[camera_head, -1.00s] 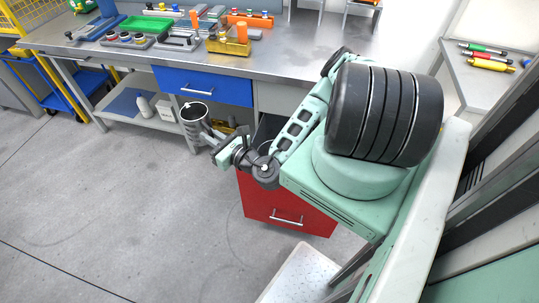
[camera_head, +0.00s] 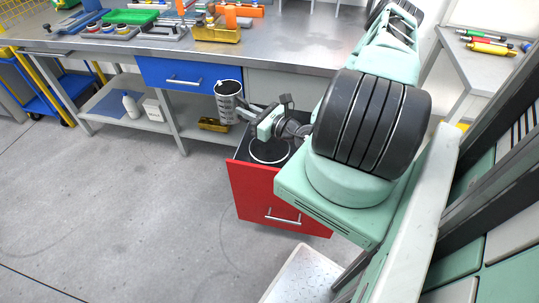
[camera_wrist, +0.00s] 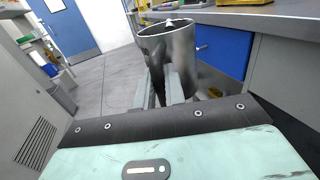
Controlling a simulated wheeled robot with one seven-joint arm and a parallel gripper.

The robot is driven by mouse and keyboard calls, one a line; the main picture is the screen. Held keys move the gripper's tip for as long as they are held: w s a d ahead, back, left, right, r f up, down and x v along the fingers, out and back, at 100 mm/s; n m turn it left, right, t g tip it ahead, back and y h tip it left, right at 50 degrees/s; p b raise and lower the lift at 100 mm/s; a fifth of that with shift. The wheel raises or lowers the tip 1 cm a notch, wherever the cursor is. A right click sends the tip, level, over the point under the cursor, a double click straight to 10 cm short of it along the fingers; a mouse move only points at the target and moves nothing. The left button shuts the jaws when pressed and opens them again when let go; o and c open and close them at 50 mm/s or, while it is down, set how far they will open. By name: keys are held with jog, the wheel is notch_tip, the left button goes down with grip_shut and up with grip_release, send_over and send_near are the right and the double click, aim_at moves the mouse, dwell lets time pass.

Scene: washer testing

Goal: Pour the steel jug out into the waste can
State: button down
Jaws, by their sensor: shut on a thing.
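The steel jug (camera_head: 229,105) is grey metal with an open round top and dark marks on its side. My gripper (camera_head: 243,110) is shut on it, holding it up in front of the bench, roughly upright. In the wrist view the jug (camera_wrist: 172,50) stands between my finger ends, its rim at the top. What is inside it cannot be made out. A dark round opening with a pale rim (camera_head: 254,157), apparently the waste can, shows at the top of the red drawer unit. It is below and right of the jug, partly hidden by my arm.
The red drawer unit (camera_head: 262,196) stands by the bench. The steel bench (camera_head: 280,52) carries trays and tools and has a blue drawer (camera_head: 180,72). Floor at left is clear.

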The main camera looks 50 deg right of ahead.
jog(key=s+d+f+y+b, duration=0.1)
jog(key=s+d+f+b, duration=0.3)
jog(key=s+b, duration=0.25)
jog(key=s+d+f+n+b, duration=0.1)
jog(key=s+d+f+b, duration=0.3)
jog(key=s, duration=0.3)
jog(key=s+d+f+y+b, duration=0.1)
jog(key=s+d+f+b, duration=0.25)
jog(key=s+b, duration=0.35)
jog(key=f+b, duration=0.1)
jog(key=f, duration=0.1)
jog(key=f+b, duration=0.3)
jog(key=b, duration=0.1)
jog(key=shift+s+d+f, duration=0.15)
jog(key=shift+d+f, duration=0.25)
jog(key=shift+g, duration=0.3)
